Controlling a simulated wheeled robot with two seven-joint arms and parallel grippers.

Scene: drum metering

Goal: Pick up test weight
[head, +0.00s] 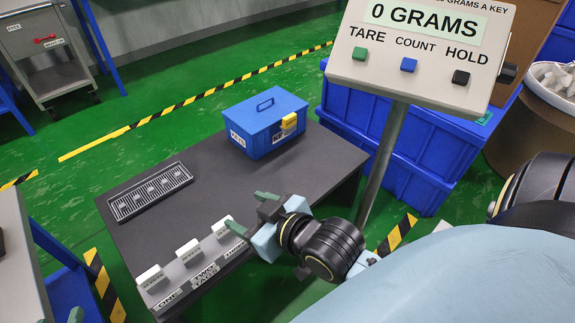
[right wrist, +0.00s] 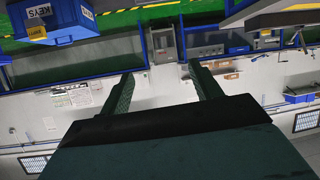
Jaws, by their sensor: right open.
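No object that I can surely name as the test weight shows. Three white blocks with small labels stand in a row on a grey strip (head: 200,270) at the table's front edge: left (head: 151,278), middle (head: 188,251), right (head: 222,228). The strip has labels, one reading "ONE", one "TWO". My right gripper (head: 251,212) hangs close to the right block, fingers apart; contact cannot be told. In the right wrist view its jaws (right wrist: 158,75) are open, with nothing between them. A small green tip (head: 76,315) at the bottom left may be my left gripper.
The dark table (head: 130,235) holds a slotted black tray (head: 150,191) and a blue key box (head: 265,128), also in the right wrist view (right wrist: 55,22). A scale display (head: 420,45) reading "0 GRAMS" stands on a post (head: 385,160) to the right. The table's middle is clear.

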